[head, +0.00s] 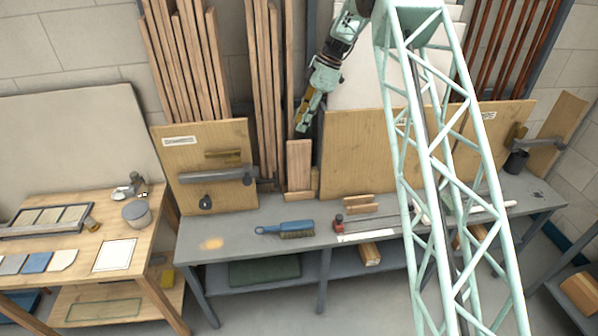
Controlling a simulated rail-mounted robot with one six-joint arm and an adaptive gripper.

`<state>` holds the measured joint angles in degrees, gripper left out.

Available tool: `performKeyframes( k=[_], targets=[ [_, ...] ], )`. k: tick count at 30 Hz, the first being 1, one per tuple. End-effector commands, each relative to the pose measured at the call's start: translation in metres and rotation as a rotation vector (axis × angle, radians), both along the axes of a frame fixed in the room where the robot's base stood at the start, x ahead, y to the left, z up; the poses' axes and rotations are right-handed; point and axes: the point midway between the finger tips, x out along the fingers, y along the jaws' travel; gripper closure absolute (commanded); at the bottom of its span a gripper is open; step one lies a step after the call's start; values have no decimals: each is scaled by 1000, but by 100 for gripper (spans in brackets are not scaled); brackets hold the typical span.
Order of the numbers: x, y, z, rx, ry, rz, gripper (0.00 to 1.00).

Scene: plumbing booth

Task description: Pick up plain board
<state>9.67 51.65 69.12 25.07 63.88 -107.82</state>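Several boards could be the plain board, and I cannot tell which is meant. A small bare upright board (299,163) stands at the back of the grey bench. A large wooden board (358,150) leans to its right; its visible left part is bare, and the truss hides where it ends. My gripper (302,128) points down above the small board, near the large board's upper left corner. It appears apart from both and no held object shows. Its fingers are too small to tell whether they are open or shut.
A left board (215,140) carries a pipe and fittings. The grey bench (225,240) holds a blue-handled brush (287,229) and a red-ended tool (340,222). Tall timber strips (262,80) stand behind. A wooden table (75,265) with samples stands left. My green truss blocks the right-centre view.

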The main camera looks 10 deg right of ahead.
Motion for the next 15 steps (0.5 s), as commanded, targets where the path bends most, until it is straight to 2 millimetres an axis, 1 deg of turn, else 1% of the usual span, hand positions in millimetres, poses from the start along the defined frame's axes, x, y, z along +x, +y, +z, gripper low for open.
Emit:
performKeyframes(
  k=[3,6,10,15],
  targets=[
    [0,6,-15,0,2,0,70],
    [0,11,-25,1,2,1,70],
    [1,14,-33,1,0,0,70],
    [1,16,-37,1,0,0,70]
  ],
)
